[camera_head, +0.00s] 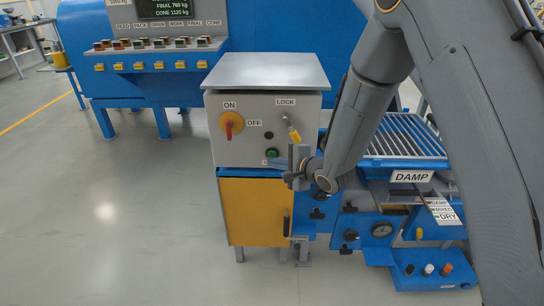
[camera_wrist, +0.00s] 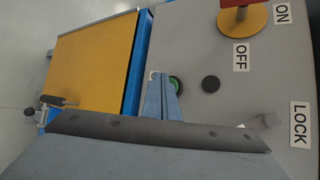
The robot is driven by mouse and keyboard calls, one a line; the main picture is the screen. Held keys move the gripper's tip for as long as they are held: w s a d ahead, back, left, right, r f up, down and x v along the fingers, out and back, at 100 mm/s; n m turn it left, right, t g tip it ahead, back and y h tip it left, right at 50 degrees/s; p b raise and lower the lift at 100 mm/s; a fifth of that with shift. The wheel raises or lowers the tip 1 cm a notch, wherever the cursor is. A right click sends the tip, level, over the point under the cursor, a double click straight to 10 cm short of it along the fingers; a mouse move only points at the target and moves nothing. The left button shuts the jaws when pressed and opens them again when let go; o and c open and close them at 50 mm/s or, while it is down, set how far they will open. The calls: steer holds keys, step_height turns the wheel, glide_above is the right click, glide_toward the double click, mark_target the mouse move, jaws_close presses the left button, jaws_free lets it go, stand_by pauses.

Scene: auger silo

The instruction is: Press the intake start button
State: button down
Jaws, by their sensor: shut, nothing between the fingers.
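The green button (camera_head: 272,153) is on the lower front of a grey control box (camera_head: 225,145). In the wrist view the green button (camera_wrist: 177,83) shows partly, with my fingertips in front of or beside it. My gripper (camera_wrist: 160,78) is shut and empty, its blue-grey fingers together and pointing at the box face. In the head view my gripper (camera_head: 281,164) is just below and right of the button. I cannot tell whether the tips touch it. A small label by the button is mostly hidden, so its wording cannot be read.
The box also has a red-handled yellow ON/OFF switch (camera_head: 231,125), a black round part (camera_head: 268,135) and a LOCK fitting (camera_head: 293,134). A yellow cabinet door (camera_head: 252,210) is below. A DAMP-labelled grate (camera_head: 405,135) stands right. Floor at left is clear.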

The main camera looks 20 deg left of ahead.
steer(key=shift+w, duration=0.1)
stand_by(0.5)
steer(key=shift+w+a, duration=0.1)
steer(key=shift+w, duration=0.2)
steer(key=shift+w+a, duration=0.1)
steer(key=shift+w, duration=0.35)
stand_by(0.7)
stand_by(0.4)
steer(key=shift+s+d+p, duration=0.2)
steer(key=shift+s+p, duration=0.45)
steer(key=shift+s, duration=0.2)
steer(key=s+p, duration=0.1)
steer(key=s, duration=0.1)
steer(key=s+d+p, duration=0.1)
steer(key=s, duration=0.2)
steer(key=shift+d, duration=0.1)
stand_by(0.4)
